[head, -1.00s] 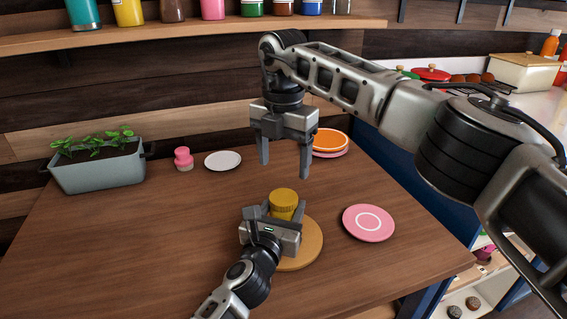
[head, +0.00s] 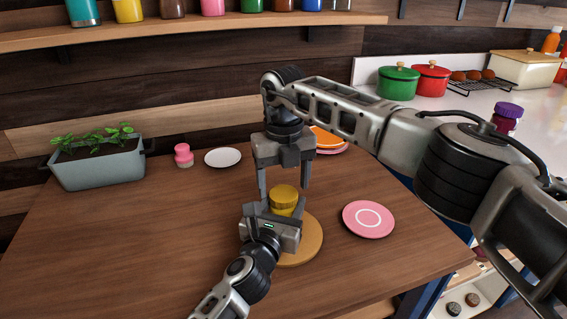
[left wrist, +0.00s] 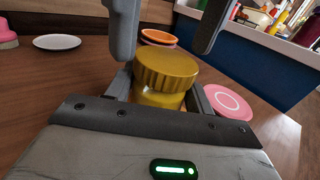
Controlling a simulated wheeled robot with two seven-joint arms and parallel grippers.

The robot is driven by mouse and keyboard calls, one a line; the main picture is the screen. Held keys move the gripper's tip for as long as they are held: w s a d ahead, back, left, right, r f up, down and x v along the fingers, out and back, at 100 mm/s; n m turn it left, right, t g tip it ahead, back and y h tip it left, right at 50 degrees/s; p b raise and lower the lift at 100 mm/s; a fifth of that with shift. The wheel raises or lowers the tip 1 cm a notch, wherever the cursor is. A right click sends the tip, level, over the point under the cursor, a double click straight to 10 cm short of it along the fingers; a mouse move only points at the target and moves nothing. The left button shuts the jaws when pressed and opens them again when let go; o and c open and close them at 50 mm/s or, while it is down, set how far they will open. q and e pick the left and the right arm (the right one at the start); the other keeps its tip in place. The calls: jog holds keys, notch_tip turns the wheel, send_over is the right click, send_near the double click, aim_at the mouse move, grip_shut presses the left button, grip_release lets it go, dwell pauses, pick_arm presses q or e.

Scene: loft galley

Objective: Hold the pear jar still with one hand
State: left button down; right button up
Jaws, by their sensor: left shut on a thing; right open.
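The pear jar (head: 284,199) has a yellow ribbed lid and stands upright on a round wooden board (head: 308,243). It also shows in the left wrist view (left wrist: 163,80), with a yellowish body under the lid. My left gripper (head: 270,212) is shut on the jar's body, low from the front, with a finger on each side. My right gripper (head: 284,188) points down over the jar, open. Its fingers reach down to either side of the lid, and I see no clear contact. The jar's lower part is hidden by my left gripper.
A pink plate (head: 368,219) lies right of the board. Orange and pink plates (head: 328,139), a white plate (head: 222,158), a pink jar (head: 183,155) and a grey planter (head: 98,165) stand at the back. The table's left and front are clear.

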jog(key=shift+f, duration=0.9)
jog(key=c, duration=1)
jog(key=n, duration=0.2)
jog(key=shift+n, duration=0.3)
jog(key=shift+r, duration=0.2)
jog(key=shift+c, duration=0.2)
jog(key=shift+r, duration=0.9)
jog(key=shift+r, duration=0.15)
